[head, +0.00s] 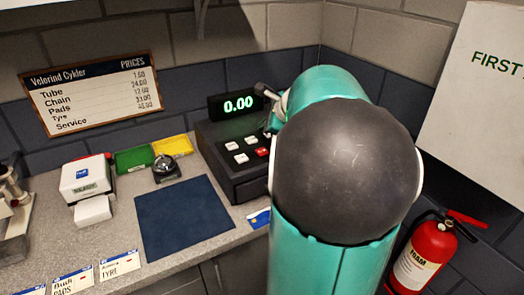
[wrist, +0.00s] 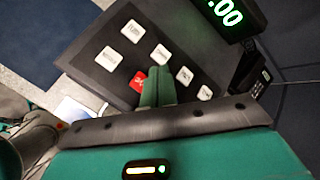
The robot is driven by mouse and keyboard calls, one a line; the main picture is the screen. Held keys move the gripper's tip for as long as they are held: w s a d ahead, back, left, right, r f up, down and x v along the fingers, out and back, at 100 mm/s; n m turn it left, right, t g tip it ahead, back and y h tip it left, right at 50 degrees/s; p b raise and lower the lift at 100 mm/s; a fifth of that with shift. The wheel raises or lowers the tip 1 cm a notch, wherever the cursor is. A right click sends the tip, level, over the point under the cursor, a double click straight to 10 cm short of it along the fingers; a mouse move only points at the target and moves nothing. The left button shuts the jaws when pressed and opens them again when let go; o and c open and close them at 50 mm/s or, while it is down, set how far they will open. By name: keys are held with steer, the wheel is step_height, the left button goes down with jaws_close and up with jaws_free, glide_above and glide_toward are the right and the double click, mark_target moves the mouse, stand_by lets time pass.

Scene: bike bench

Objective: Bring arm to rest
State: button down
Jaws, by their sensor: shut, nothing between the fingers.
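My gripper (wrist: 155,72) shows in the wrist view as two green fingers pressed together, with nothing between them. The fingertips lie in front of the till's sloped key panel (wrist: 95,50), between the red key (wrist: 139,81) and the white keys. I cannot tell whether they touch it. In the head view my large teal arm with its dark rounded joint fills the right middle and hides most of the gripper. The till (head: 216,160) stands just left of the arm, and its display (head: 238,103) reads 0.00 in green.
A dark blue mat (head: 184,216) lies on the grey counter (head: 122,228). A white label printer (head: 88,180), green tray (head: 133,158) and yellow tray (head: 173,146) stand behind and left. A price board (head: 95,92) is on the wall. A red fire extinguisher (head: 424,252) is at the right.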

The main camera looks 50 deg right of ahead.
stand_by(0.7)
steer(key=s+a+r+n+g+y, duration=0.1)
steer(key=s+a+n+g+y, duration=0.1)
steer(key=a+n, duration=1.55)
steer(key=s+a+f+n, duration=0.2)
steer(key=s+a+n, duration=0.3)
steer(key=a, duration=0.5)
steer(key=s+a+f+n+g+h, duration=0.1)
steer(key=s+a+n, duration=0.4)
steer(key=a, duration=0.5)
steer(key=shift+s+f+n+g, duration=0.35)
steer(key=shift+s+f, duration=0.1)
steer(key=shift+s, duration=0.75)
steer(key=shift+a, duration=0.15)
